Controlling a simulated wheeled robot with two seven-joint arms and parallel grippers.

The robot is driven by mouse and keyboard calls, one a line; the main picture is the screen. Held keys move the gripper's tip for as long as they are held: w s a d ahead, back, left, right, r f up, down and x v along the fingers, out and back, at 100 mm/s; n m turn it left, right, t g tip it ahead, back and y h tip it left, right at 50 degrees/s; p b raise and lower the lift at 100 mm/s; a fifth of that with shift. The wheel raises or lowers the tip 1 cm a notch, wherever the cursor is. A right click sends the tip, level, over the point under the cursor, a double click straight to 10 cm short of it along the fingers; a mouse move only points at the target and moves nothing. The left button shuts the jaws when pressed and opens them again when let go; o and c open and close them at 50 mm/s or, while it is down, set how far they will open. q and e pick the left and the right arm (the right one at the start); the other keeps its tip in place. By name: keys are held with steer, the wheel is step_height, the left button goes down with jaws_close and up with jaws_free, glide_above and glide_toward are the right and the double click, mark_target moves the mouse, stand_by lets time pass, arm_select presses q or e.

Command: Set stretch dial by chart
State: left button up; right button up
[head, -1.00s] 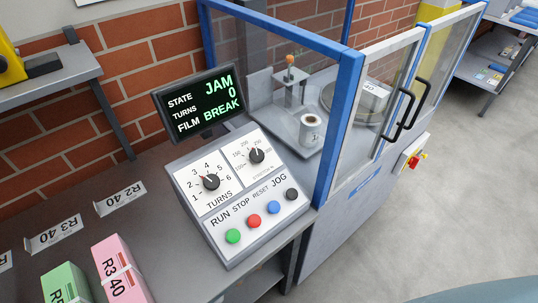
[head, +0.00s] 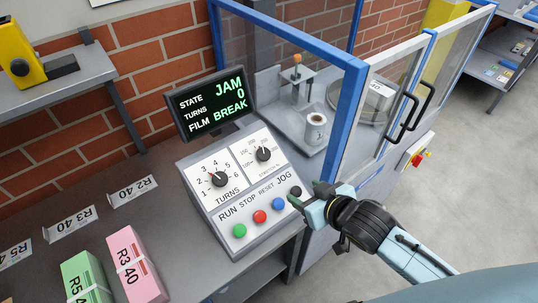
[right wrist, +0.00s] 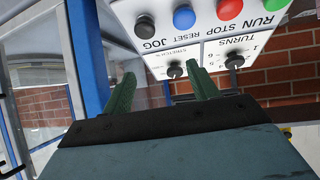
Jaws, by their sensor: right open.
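The stretch dial (head: 263,154) is a black knob on a white scale plate, at the upper right of the sloped control panel; it also shows in the right wrist view (right wrist: 175,71). The turns dial (head: 219,179) sits to its left. Green, red, blue and black buttons line the panel's lower edge. My right gripper (head: 306,193) is open and empty at the panel's lower right, near the black JOG button (head: 295,191). In the right wrist view its two green fingers (right wrist: 160,88) point toward the panel, apart from the stretch dial. My left gripper is out of view.
The screen (head: 213,103) reads STATE JAM, TURNS 0, FILM BREAK. The wrapper's blue frame (head: 350,110) and glass doors stand right of the panel. Pink (head: 136,265) and green (head: 87,280) bundles lie on the bench at the left. No chart is recognisable.

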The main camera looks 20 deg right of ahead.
mark_target(265, 156)
step_height(265, 156, up, 4)
steer(key=w+a+n+t+y, duration=0.1)
steer(key=w+y, duration=0.1)
steer(key=w, duration=0.1)
steer(key=x, duration=1.3)
steer(key=shift+r+b, duration=0.25)
steer(key=shift+b, duration=0.1)
